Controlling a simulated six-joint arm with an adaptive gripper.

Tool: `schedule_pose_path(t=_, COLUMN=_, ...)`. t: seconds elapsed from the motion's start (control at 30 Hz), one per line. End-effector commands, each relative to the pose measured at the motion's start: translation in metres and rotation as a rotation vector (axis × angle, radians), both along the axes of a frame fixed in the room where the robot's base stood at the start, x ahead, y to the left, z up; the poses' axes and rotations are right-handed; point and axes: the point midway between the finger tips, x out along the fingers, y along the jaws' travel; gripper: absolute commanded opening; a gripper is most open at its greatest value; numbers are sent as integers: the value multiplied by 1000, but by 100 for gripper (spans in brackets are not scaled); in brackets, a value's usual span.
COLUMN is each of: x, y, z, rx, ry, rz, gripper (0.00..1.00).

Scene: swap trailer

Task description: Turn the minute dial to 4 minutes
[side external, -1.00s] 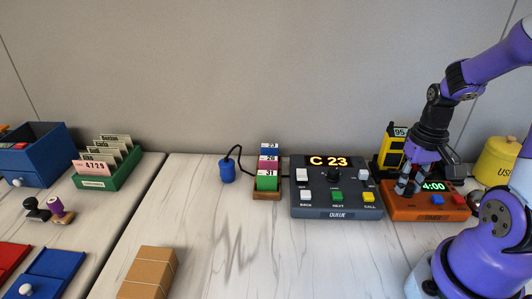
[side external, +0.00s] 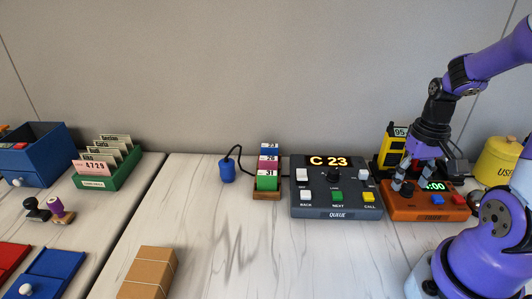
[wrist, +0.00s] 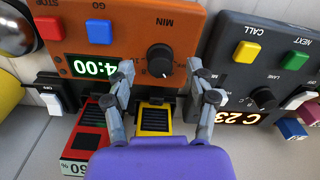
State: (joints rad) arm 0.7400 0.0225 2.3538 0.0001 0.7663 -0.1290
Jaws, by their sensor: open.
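The orange timer box (side external: 396,215) stands at the right in the side view, and its green display (wrist: 93,66) reads 4:00 in the wrist view. Its black minute dial (wrist: 160,59), marked MIN, shows clear in the wrist view, with a white pointer line. In the side view the dial (side external: 408,189) sits between the fingers. My gripper (side external: 409,182) is open above the dial. In the wrist view my gripper (wrist: 160,70) has one fingertip on each side of the dial, with gaps to it.
The dark queue console (side external: 298,211) stands just left of the timer. The timer also carries a blue GO button (wrist: 99,31) and a red STOP button (wrist: 48,28). A yellow numbered device (side external: 391,145) is behind, and a yellow container (side external: 497,160) stands at the right.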

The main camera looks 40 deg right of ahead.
Motion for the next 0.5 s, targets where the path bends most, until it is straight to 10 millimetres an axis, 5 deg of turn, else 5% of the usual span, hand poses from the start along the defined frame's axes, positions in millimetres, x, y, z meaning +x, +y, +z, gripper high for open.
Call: schedule_pose_path(t=0.5, x=0, y=0, z=101, rx=-3, ry=-2, rz=0, gripper=64)
